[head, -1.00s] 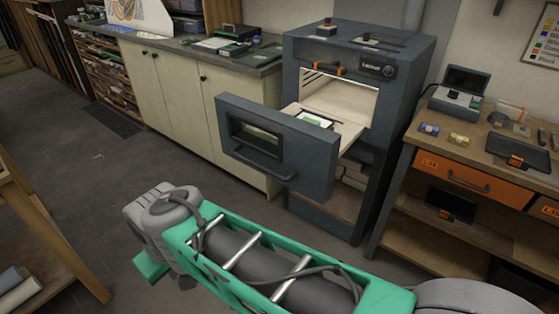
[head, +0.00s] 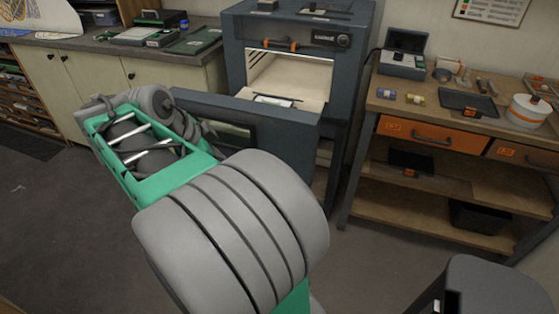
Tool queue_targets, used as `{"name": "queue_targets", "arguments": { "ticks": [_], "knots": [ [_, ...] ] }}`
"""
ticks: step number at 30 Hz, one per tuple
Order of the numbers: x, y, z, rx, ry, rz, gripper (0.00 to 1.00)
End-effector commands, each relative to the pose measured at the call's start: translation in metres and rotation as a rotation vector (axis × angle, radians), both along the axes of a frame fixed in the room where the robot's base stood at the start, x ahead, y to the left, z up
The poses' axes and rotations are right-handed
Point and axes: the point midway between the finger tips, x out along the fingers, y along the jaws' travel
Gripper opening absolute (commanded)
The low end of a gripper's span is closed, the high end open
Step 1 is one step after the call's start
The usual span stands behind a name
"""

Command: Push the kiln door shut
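The kiln (head: 352,75) is a dark blue-grey cabinet at the back middle of the head view, with its pale chamber (head: 290,72) exposed. The kiln door (head: 295,130) is open. It stands forward of the opening as an upright panel, and a pale shelf (head: 303,103) with a small flat piece (head: 274,100) on it shows behind its top edge. My green and grey arm crosses in front and hides the door's lower left part, including its handle.
A wooden workbench (head: 470,112) with an orange drawer (head: 432,135) stands to the right of the kiln. A counter with cream cupboards (head: 150,72) stands to the left. Bare floor (head: 390,255) lies in front of the workbench.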

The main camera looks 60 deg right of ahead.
Motion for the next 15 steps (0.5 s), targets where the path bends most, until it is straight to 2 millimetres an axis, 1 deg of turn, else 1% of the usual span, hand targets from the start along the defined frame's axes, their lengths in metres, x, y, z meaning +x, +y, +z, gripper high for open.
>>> {"name": "queue_targets", "arguments": {
  "ticks": [1,3,6,8,11,15],
  "knots": [
    [-0.021,-0.022,0.001,-0.047,-0.045,-0.232,0.0],
    [-0.045,-0.038,0.008,-0.111,-0.101,-0.482,0.0],
    [-0.063,-0.046,0.013,-0.16,-0.14,-0.654,0.0],
    [-0.067,-0.049,0.011,-0.168,-0.146,-0.68,0.0],
    [-0.072,-0.055,0.0,-0.168,-0.145,-0.678,0.0],
    [-0.083,-0.07,-0.024,-0.168,-0.144,-0.677,0.0]
  ]
}}
